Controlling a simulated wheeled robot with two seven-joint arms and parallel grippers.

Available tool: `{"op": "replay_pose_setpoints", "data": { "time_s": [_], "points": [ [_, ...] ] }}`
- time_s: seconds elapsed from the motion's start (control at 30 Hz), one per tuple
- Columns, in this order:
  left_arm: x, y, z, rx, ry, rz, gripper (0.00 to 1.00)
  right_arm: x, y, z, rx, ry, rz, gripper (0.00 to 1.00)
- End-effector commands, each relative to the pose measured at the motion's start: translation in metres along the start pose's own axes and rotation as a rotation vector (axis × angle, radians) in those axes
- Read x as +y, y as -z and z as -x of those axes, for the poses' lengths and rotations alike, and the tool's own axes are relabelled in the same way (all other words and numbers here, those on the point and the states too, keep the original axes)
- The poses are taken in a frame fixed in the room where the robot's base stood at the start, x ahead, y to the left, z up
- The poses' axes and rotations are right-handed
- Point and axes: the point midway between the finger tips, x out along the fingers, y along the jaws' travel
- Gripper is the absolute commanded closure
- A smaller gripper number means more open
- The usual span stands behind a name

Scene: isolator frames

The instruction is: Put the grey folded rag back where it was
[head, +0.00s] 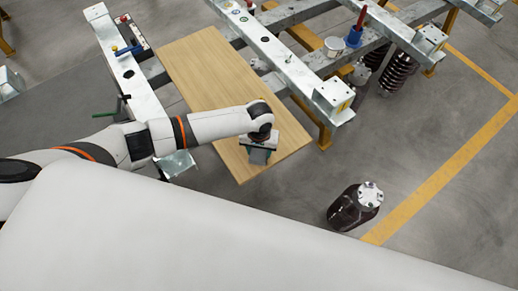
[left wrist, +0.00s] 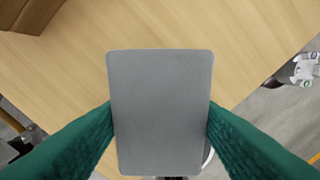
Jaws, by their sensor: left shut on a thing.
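The grey folded rag (head: 259,156) is in my left gripper (head: 260,145), over the near end of the wooden board (head: 205,70). In the left wrist view the rag (left wrist: 160,100) is a flat grey rectangle with rounded corners. The green fingers of my left gripper (left wrist: 160,135) press on its two sides, and the board (left wrist: 230,30) lies behind it. I cannot tell whether the rag touches the board. My right gripper is not in view.
Galvanized metal beams (head: 290,65) flank the board. A white cup (head: 335,46) and a blue holder with a red-handled item (head: 354,38) stand on the right beams. Most of the board is bare.

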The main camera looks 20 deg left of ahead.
Motion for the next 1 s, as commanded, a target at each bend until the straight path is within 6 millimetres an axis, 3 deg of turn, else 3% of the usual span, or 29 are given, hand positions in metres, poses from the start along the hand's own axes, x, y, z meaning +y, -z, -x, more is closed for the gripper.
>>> {"op": "replay_pose_setpoints", "data": {
  "time_s": [0.37,0.4,0.5,0.83,1.0],
  "points": [
    [0.0,0.0,-0.006,-0.001,0.0,0.0,0.66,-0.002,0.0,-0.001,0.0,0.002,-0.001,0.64],
    [0.0,0.0,-0.005,-0.001,0.0,0.0,0.41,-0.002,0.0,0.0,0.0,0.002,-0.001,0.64],
    [0.0,0.0,-0.005,-0.001,0.0,-0.001,0.26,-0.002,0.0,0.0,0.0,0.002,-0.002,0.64],
    [0.0,-0.001,-0.002,-0.002,0.0,-0.001,0.26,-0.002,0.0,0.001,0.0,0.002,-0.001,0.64],
    [0.0,-0.001,0.021,-0.003,0.002,-0.003,0.26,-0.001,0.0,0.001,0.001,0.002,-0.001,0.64]
  ]
}}
